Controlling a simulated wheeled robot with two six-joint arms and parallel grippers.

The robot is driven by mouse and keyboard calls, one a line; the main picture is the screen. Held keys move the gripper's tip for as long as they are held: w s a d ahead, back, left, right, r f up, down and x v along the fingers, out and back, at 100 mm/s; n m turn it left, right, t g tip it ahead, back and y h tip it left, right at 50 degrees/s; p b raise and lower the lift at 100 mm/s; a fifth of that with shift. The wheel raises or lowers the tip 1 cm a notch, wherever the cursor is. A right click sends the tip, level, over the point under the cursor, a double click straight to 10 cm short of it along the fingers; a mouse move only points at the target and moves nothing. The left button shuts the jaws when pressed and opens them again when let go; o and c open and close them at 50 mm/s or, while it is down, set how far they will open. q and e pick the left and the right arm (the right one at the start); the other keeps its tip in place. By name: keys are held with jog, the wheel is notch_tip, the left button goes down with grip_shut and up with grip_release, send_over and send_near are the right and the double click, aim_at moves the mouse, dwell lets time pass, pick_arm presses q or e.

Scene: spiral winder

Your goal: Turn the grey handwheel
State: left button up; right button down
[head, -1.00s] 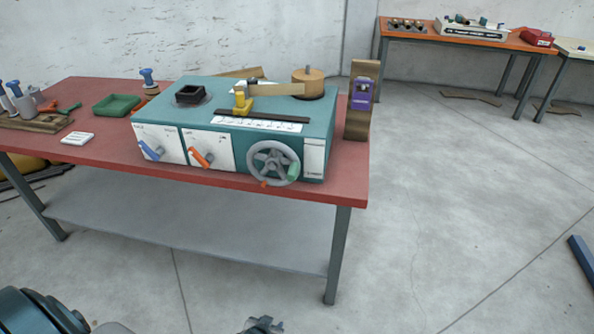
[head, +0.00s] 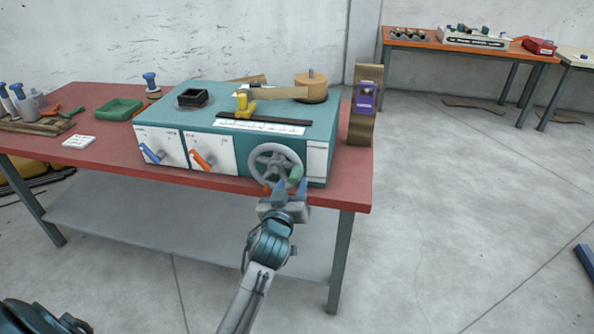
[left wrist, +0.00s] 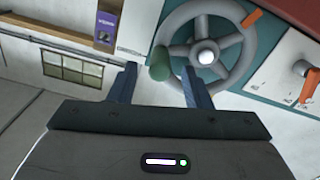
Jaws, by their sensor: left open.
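The grey handwheel (head: 274,164) is on the front of the teal winder box (head: 222,121), at its right end. Its green handle (head: 296,171) sits at the lower right of the rim. My left gripper (head: 290,187) is open, just in front of and below the handle. In the left wrist view the handwheel (left wrist: 206,57) fills the upper right, and the green handle (left wrist: 160,65) appears between the tips of the two open fingers (left wrist: 158,80). I cannot tell whether the fingers touch it.
A blue lever (head: 152,153) and an orange lever (head: 202,160) are left of the handwheel. An orange tab (head: 268,187) shows at the wheel's lower edge. The box stands on a red table (head: 215,181).

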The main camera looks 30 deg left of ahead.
aim_at(296, 171)
pick_arm(q)
jog(key=x, duration=0.6)
jog(key=shift+w+p, duration=0.35)
jog(key=shift+w, duration=0.05)
pick_arm(e)
jog(key=shift+s+d+f, duration=0.15)
jog(key=shift+s+f, duration=0.75)
jog(key=shift+s, duration=0.2)
pick_arm(q)
jog(key=shift+a, duration=0.1)
grip_shut()
